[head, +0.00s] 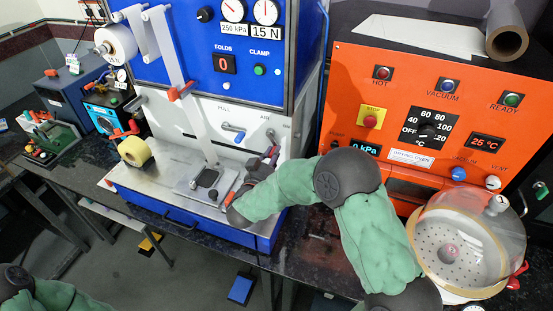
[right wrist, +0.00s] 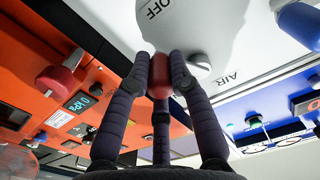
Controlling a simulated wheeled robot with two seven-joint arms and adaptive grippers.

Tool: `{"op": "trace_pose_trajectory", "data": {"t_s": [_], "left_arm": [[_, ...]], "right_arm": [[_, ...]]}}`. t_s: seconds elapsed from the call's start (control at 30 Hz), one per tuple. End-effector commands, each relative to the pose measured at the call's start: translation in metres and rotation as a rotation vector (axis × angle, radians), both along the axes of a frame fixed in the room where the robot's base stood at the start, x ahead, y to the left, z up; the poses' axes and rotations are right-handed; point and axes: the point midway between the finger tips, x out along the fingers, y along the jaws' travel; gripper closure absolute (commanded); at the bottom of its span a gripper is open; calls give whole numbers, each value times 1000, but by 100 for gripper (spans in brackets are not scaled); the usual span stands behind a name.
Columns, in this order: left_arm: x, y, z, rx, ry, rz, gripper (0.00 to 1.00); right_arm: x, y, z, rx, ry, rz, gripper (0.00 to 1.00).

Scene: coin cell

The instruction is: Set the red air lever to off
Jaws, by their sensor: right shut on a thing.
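The red air lever (right wrist: 159,76) shows in the right wrist view as a red knob against a white boss on the pale panel. The word OFF (right wrist: 160,8) is printed above it there, and AIR (right wrist: 228,78) to its right. My right gripper (right wrist: 160,72) has its dark fingers closed around the red knob. In the head view my right gripper (head: 268,160) is at the right side of the white panel, just below the AIR label, and hides most of the lever. The lever's exact angle is hard to tell. My left gripper is out of view.
A blue lever (head: 235,130) marked PULL sits left of the air lever. A plate with a dark square piece (head: 207,178) lies on the press bed. The orange oven (head: 450,100) and a glass-domed chamber (head: 462,240) stand to the right, close to my right arm.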

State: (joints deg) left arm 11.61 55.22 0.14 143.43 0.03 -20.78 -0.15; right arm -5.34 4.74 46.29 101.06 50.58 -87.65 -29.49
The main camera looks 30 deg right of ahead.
Motion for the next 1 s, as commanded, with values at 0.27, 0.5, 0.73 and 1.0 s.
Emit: {"op": "trace_pose_trajectory", "data": {"t_s": [0.27,0.5,0.73,1.0], "left_arm": [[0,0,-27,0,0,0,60],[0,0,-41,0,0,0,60],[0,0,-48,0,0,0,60],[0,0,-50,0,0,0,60]], "right_arm": [[9,9,-8,161,-190,4,100],[15,14,-8,268,-314,4,100],[19,17,-7,326,-384,4,100],[20,18,-6,352,-412,3,100]]}}
